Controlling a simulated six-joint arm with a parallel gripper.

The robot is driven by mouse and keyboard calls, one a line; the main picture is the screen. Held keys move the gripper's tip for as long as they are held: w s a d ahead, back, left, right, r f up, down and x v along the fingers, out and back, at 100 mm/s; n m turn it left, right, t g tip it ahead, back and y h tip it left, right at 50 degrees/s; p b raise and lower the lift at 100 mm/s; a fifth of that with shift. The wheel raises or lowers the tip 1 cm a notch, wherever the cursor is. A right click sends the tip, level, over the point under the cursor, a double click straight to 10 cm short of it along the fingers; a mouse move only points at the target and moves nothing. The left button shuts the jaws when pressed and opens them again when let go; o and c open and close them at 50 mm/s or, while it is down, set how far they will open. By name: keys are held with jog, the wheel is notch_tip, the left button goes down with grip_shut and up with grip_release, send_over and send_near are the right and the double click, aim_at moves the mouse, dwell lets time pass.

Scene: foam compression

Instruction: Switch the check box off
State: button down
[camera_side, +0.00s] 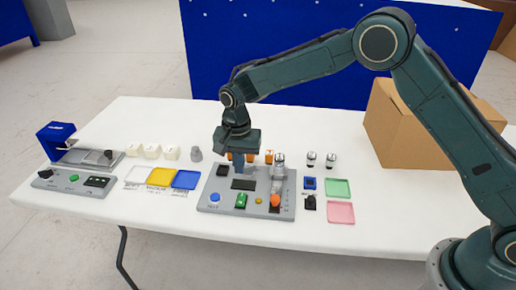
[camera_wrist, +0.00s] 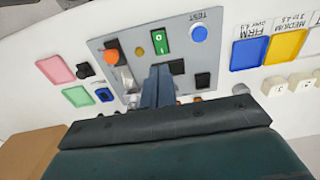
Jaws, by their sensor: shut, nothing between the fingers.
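The grey panel (camera_side: 205,207) lies flat on the table; it also shows in the wrist view (camera_wrist: 208,57). It carries a green rocker switch (camera_side: 240,201), a blue button (camera_side: 215,198), a small yellow round part (camera_side: 258,201) and an orange knob (camera_side: 275,201). In the wrist view the green rocker (camera_wrist: 161,40) shows white marks. My gripper (camera_side: 238,170) is shut and empty above the panel. In the wrist view its fingertips (camera_wrist: 160,70) sit just below the rocker, apart from it in the picture. I cannot tell their exact height. My fingers partly hide the panel's dark display.
Green (camera_side: 338,187) and pink (camera_side: 340,212) trays lie right. Metal cylinders stand behind the panel. A cardboard box (camera_side: 400,135) stands back right.

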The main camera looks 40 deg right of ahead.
aim_at(243, 195)
jog(key=shift+r, duration=1.7)
jog(key=shift+w+d, duration=0.45)
jog(key=shift+d, duration=0.05)
jog(key=shift+f, duration=0.15)
notch_tip(243, 195, down, 14)
jog(key=shift+w+d+r, duration=0.1)
jog(key=shift+f, duration=0.25)
